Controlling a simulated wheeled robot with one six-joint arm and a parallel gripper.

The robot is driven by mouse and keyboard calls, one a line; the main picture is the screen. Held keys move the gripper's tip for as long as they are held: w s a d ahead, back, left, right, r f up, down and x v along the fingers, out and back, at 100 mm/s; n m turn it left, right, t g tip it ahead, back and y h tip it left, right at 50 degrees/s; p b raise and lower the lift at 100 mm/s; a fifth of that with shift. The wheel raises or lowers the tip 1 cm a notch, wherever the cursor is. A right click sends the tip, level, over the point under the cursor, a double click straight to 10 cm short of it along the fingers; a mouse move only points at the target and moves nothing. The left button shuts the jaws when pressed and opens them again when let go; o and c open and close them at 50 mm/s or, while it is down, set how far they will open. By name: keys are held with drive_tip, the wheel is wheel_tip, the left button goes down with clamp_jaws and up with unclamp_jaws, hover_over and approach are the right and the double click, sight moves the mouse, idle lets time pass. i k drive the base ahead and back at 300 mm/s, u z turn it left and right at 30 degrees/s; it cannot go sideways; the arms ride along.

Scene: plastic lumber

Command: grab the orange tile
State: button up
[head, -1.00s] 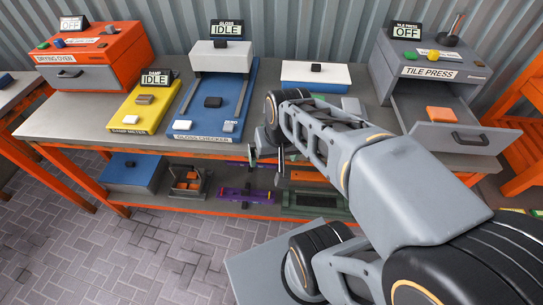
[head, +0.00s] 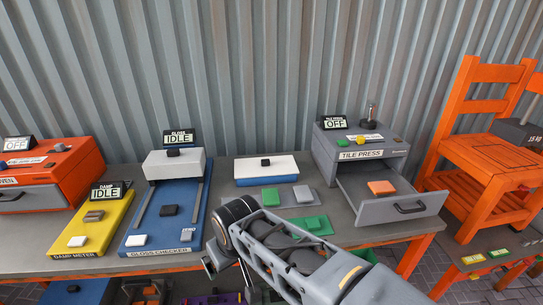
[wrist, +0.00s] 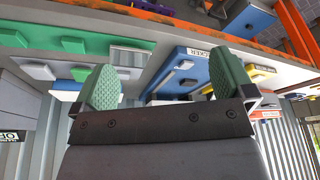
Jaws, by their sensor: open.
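The orange tile (head: 381,187) lies in the pulled-out drawer (head: 420,206) of the grey tile press (head: 360,150), at the right of the bench in the head view. My gripper (wrist: 168,88) shows in the wrist view with its two green pads apart and nothing between them. In the head view my arm reaches up to the bench's front edge, left of the drawer, and the fingers are mostly hidden. The orange tile cannot be made out in the wrist view.
The gloss checker (head: 150,225) and damp meter (head: 95,225) stand to the left. An orange chair (head: 490,160) stands at the right.

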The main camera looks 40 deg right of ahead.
sight(382, 188)
drive_tip(key=z, duration=3.65)
drive_tip(key=i, duration=0.8)
drive_tip(key=u, duration=3.9)
